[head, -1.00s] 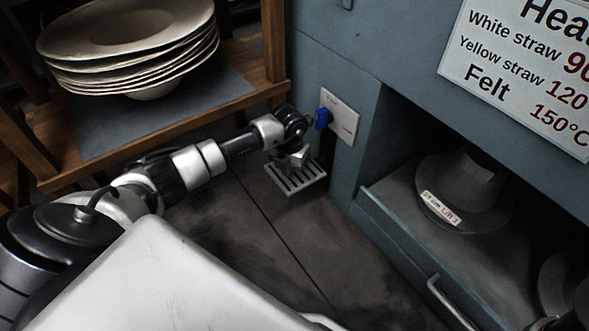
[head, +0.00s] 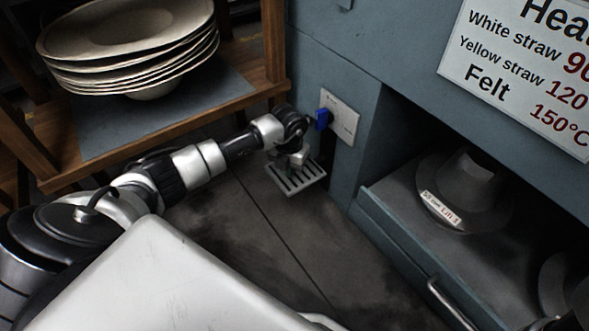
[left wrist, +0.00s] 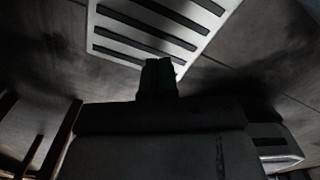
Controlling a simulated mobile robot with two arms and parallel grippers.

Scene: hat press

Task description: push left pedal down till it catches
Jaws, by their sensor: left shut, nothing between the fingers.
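The left pedal (head: 305,180) is a pale grey slotted plate low at the foot of the blue-grey machine, just above the dark floor. My left gripper (head: 297,160) is shut and points down over the pedal's back left part. In the left wrist view the slotted pedal (left wrist: 200,22) fills the upper middle, and the dark shut fingertips (left wrist: 158,66) overlap its near edge. I cannot tell whether the fingertips touch the plate. My right gripper is not in view.
A blue lever on a white plate (head: 343,118) is on the machine close beside my left wrist. A wooden shelf (head: 200,112) with stacked pale hat shapes (head: 130,75) stands behind the arm. An open drawer (head: 385,215) with grey hat blocks (head: 465,190) is at right.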

